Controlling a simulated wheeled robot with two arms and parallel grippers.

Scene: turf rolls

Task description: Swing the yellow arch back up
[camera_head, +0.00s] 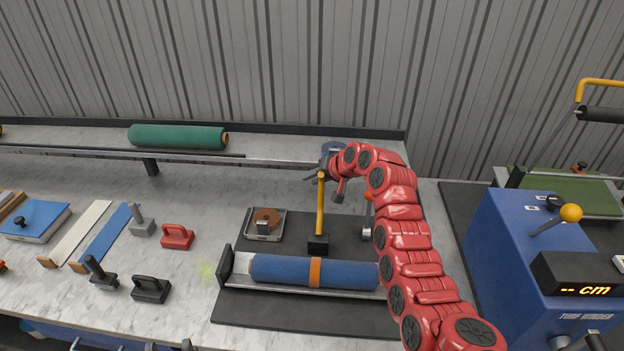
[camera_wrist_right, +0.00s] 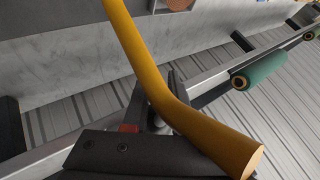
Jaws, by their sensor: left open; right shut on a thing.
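The yellow arch (camera_head: 320,207) shows as a narrow bar in the head view. It runs from a black block (camera_head: 318,243) behind the blue roll up to my right gripper. In the right wrist view the yellow arch (camera_wrist_right: 140,62) is a thick bent tube crossing in front of the dark gripper parts. My right gripper (camera_head: 325,174) is shut on the arch near its upper end; the fingertips are partly hidden. A blue roll (camera_head: 335,272) with an orange band (camera_head: 315,272) lies in the cradle in front of the block. My left gripper is not in view.
A green roll (camera_head: 178,136) lies on the back shelf and shows in the right wrist view (camera_wrist_right: 263,67). A tape reel (camera_head: 266,219) sits left of the arch. A red-handled tool (camera_head: 177,236) and several others lie left. A blue winder machine (camera_head: 530,270) stands right.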

